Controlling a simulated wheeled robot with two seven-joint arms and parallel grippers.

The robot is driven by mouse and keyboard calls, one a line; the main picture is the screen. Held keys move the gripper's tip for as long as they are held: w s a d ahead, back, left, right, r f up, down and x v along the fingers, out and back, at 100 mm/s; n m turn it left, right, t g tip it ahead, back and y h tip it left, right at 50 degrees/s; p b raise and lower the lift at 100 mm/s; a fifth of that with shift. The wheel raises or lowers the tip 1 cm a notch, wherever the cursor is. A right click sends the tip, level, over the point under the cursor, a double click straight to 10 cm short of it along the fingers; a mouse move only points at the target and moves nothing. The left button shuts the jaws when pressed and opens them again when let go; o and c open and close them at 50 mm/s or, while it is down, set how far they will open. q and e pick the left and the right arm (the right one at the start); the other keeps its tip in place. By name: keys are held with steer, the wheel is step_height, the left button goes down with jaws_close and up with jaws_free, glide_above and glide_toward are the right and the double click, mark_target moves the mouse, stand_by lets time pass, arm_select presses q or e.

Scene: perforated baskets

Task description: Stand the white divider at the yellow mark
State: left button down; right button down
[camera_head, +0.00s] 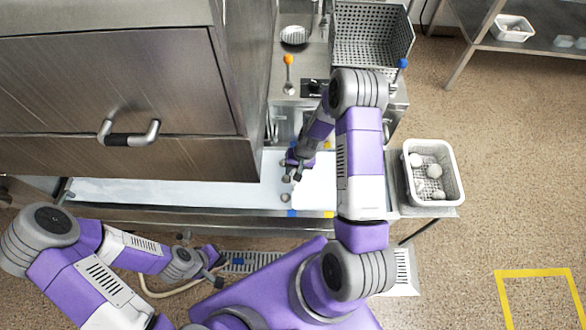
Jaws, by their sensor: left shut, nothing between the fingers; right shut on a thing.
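The white divider (316,192) shows as a bright white panel on the metal counter, partly hidden by my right arm. My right gripper (291,173) is at its left edge and is shut on it. Whether the panel is upright or tilted is hard to tell from above. A small yellow mark (328,214) is on the counter's front edge, just below the panel; another yellow patch (327,145) shows behind it. My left gripper (218,278) is shut and empty, low in front of the counter, away from the divider.
Blue marks (291,213) lie left of the yellow one. A white basket (452,195) with several pale round things stands at the right end. A large perforated basket (372,38) is at the back. A steel cabinet (110,75) blocks the left. A yellow outline (538,272) marks the floor.

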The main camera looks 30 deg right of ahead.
steer(key=shift+s+d+r+b, duration=0.1)
steer(key=shift+s+d, duration=0.3)
steer(key=shift+d, duration=0.3)
steer(key=shift+s+d+r+b, duration=0.1)
steer(key=shift+s+d, duration=0.35)
steer(key=shift+d, duration=0.2)
steer(key=shift+s+d+r+b, duration=0.1)
steer(key=shift+s+d, duration=0.3)
steer(key=shift+d, duration=0.4)
steer(key=shift+r, duration=0.3)
steer(key=shift+p+v, duration=0.9)
steer(key=shift+p, duration=0.05)
steer(key=shift+r, duration=0.1)
steer(key=shift+a+r, duration=0.1)
steer(key=shift+a, duration=0.15)
